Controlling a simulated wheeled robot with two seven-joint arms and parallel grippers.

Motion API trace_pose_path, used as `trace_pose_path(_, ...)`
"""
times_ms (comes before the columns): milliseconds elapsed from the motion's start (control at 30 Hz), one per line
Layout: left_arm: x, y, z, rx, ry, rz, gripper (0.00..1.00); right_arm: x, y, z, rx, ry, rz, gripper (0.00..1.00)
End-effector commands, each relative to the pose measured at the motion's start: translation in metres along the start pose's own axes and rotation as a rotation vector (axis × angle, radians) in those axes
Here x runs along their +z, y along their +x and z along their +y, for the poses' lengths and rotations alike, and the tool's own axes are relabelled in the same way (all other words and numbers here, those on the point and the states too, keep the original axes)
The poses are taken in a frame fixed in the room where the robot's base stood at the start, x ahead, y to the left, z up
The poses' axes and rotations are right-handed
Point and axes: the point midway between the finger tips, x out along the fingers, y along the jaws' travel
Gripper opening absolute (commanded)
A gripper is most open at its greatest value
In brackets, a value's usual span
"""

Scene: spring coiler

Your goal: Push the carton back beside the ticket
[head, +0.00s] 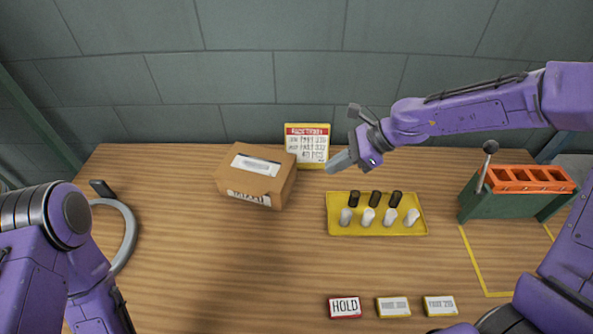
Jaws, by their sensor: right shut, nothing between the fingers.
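The brown carton (280,187) sits at the back of the wooden table, left of centre, turned at an angle, with a white label on top and another on its front. The ticket (307,144), a yellow card with a red header, stands upright near the wall, just right of and behind the carton. My right gripper (337,163) is shut and empty, a little right of the carton and in front of the ticket's lower right side, apart from the carton. My left arm is at the left edge; its gripper is not clearly shown.
A yellow tray (378,229) with several dark and white pieces lies below my right gripper. A green machine with an orange top (530,179) stands at the right. A red HOLD block (345,307) and two yellow-edged blocks lie at the front. The table left of the tray is clear.

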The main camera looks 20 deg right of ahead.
Motion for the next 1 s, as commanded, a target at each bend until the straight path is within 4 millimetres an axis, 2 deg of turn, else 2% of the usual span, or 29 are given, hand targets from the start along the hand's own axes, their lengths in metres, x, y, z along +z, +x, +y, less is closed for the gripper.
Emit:
trace_pose_path(100, 0.0, -0.001, 0.0, 0.0, 0.0, 0.0, 0.31, -0.001, 0.028, 0.001, 0.005, 0.003, 0.002, 0.0)
trace_pose_path(333, -0.002, -0.003, 0.0, 0.0, 0.0, 0.001, 0.31, -0.002, 0.076, 0.001, 0.003, 0.003, 0.002, 0.0)
trace_pose_path(400, -0.004, -0.009, -0.001, 0.0, 0.0, 0.001, 0.31, 0.012, 0.082, 0.0, 0.001, 0.0, 0.002, 0.0)
trace_pose_path(600, -0.006, -0.013, -0.001, 0.0, 0.0, 0.001, 0.31, 0.026, 0.098, 0.0, 0.0, 0.001, 0.002, 0.0)
trace_pose_path(1000, -0.006, -0.013, -0.001, 0.0, 0.0, 0.001, 0.31, 0.028, 0.101, 0.0, -0.001, 0.001, 0.002, 0.0)
